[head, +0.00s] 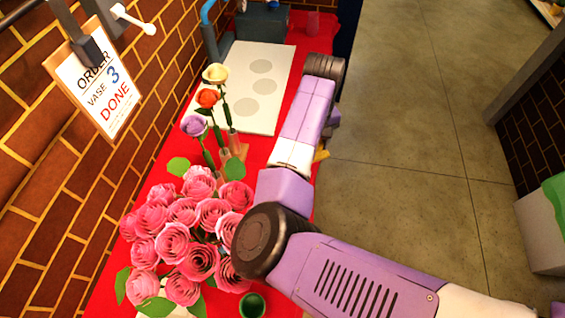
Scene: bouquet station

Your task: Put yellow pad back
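A small yellow piece (321,155) shows at the right edge of the red table, just beside my purple and white forearm. It may be the yellow pad, but most of it is hidden behind the arm. My arm reaches up over the table and bends at a dark joint at its far end. My gripper is hidden beneath or behind the arm, so its fingers and anything in them do not show.
Pink roses (180,230) fill the near part of the red table (311,40). Single flowers (208,98) stand in slim vases left of my arm. A white board (258,70) with grey circles lies behind. A sign (100,90) reading "ORDER VASE 3 DONE" hangs on the brick wall.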

